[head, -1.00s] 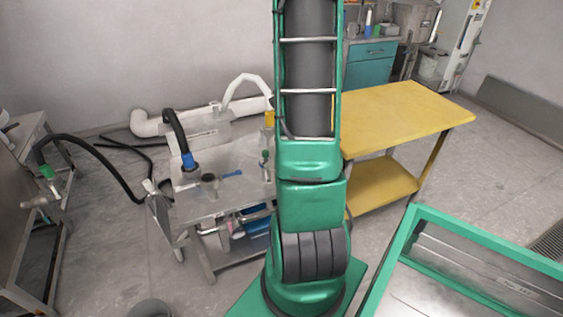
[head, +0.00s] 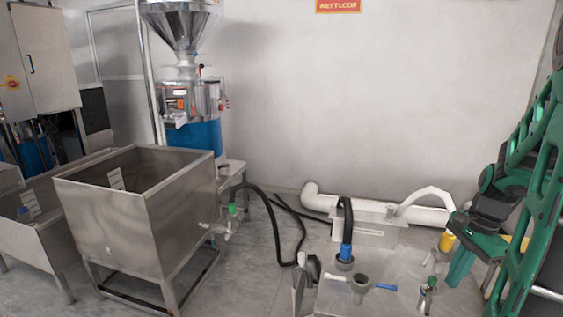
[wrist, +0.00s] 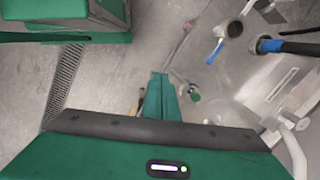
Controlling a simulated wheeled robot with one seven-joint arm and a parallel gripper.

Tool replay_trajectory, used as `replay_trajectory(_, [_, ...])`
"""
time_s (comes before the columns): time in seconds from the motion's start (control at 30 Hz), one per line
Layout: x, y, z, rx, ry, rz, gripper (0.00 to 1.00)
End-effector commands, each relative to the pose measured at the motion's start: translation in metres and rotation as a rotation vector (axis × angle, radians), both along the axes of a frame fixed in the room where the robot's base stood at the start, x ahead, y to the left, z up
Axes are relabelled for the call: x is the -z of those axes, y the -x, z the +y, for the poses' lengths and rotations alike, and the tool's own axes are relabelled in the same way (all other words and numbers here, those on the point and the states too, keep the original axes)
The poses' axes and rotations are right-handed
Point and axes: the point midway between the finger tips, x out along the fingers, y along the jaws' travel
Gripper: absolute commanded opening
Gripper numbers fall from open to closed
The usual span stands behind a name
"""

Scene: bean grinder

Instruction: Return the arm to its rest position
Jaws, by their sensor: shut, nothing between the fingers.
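My green arm (head: 540,185) stands at the right edge of the head view, bent, with its end hanging down. My gripper (head: 458,278) points down at the right side of the metal table (head: 385,300), close to a yellow-collared pipe fitting (head: 447,242). In the wrist view my gripper (wrist: 159,76) shows as narrow green fingers pressed together, with nothing between them. I cannot tell from these views how high it is above the table. Part of the arm is cut off by the frame.
On the table are a blue-handled valve (head: 361,284), a black hose with a blue end (head: 346,250) and a green-topped valve (head: 428,284). A steel tank (head: 150,215) and a grinder (head: 190,100) stand left. Open floor with a drain grate (wrist: 64,82) shows in the wrist view.

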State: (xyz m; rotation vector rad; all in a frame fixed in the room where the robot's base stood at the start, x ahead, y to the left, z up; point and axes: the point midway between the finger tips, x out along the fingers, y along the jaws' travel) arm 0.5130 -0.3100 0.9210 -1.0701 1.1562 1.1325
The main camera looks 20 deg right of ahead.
Motion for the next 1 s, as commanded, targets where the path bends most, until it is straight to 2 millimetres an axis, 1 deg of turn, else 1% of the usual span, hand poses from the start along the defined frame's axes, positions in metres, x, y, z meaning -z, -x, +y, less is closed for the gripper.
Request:
replay_trajectory(0.03, [-0.010, 0.003, 0.017, -0.098, 0.016, -0.007, 0.00])
replay_trajectory(0.2, [-0.032, 0.025, 0.064, -0.438, 0.055, -0.008, 0.00])
replay_trajectory(0.3, [-0.042, 0.043, 0.089, -0.635, 0.074, -0.009, 0.00])
replay_trajectory(0.4, [-0.048, 0.060, 0.109, -0.817, 0.088, -0.009, 0.00])
replay_trajectory(0.5, [-0.051, 0.076, 0.123, -0.964, 0.097, -0.010, 0.00])
replay_trajectory(0.6, [-0.053, 0.087, 0.132, -1.065, 0.103, -0.009, 0.00])
replay_trajectory(0.7, [-0.053, 0.093, 0.136, -1.118, 0.105, -0.009, 0.00])
replay_trajectory(1.0, [-0.053, 0.094, 0.137, -1.132, 0.105, -0.009, 0.00])
